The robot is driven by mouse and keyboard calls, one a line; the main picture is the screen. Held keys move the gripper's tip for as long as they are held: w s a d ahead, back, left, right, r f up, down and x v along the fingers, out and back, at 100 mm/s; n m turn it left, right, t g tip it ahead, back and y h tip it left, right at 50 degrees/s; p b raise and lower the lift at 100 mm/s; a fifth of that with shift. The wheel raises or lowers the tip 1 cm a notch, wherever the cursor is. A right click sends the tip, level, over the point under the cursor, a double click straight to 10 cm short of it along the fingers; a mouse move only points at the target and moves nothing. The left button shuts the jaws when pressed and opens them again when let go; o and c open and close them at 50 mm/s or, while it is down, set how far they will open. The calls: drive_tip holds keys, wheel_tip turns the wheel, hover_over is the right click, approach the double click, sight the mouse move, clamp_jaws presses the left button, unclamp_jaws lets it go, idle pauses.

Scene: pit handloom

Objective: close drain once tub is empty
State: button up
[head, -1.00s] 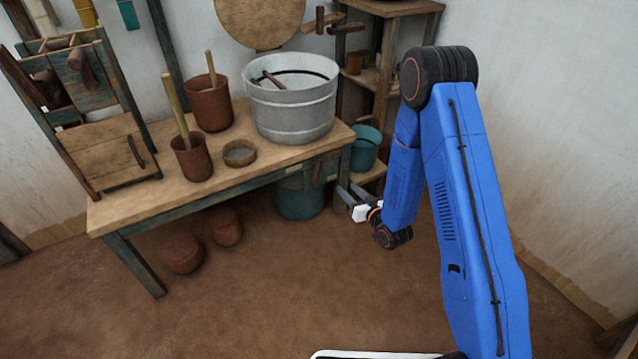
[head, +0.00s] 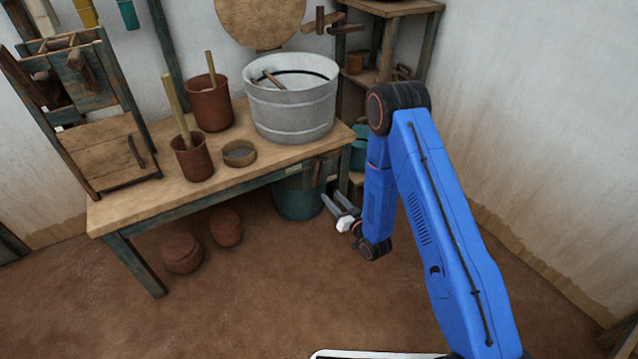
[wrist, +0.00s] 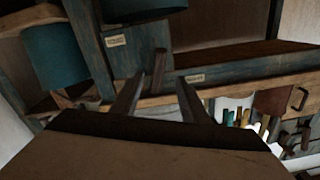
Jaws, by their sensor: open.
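The grey tub (head: 292,112) stands on the right end of the wooden table, with a stick leaning inside. Its inside shows a pale surface; I cannot tell if it holds liquid. A small dark wooden piece (head: 318,172) hangs at the table's front rail below the tub; it may be the drain lever, and I cannot tell its setting. A teal bucket (head: 299,198) stands on the floor below it. My gripper (head: 333,198) is open and empty, just right of the bucket and below the wooden piece. In the wrist view its fingers (wrist: 158,95) are apart, with a wooden upright between them.
The table (head: 110,213) also bears two brown pots with sticks, a small round bowl (head: 239,154) and a wooden rack. Two brown pots (head: 183,253) sit on the floor under it. A shelf (head: 392,78) stands behind my arm. The front floor is clear.

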sight(318, 181)
drive_tip(key=x, duration=1)
drive_tip(key=shift+w+a, duration=0.25)
drive_tip(key=shift+w, duration=0.05)
drive_tip(key=shift+c, duration=0.2)
clamp_jaws()
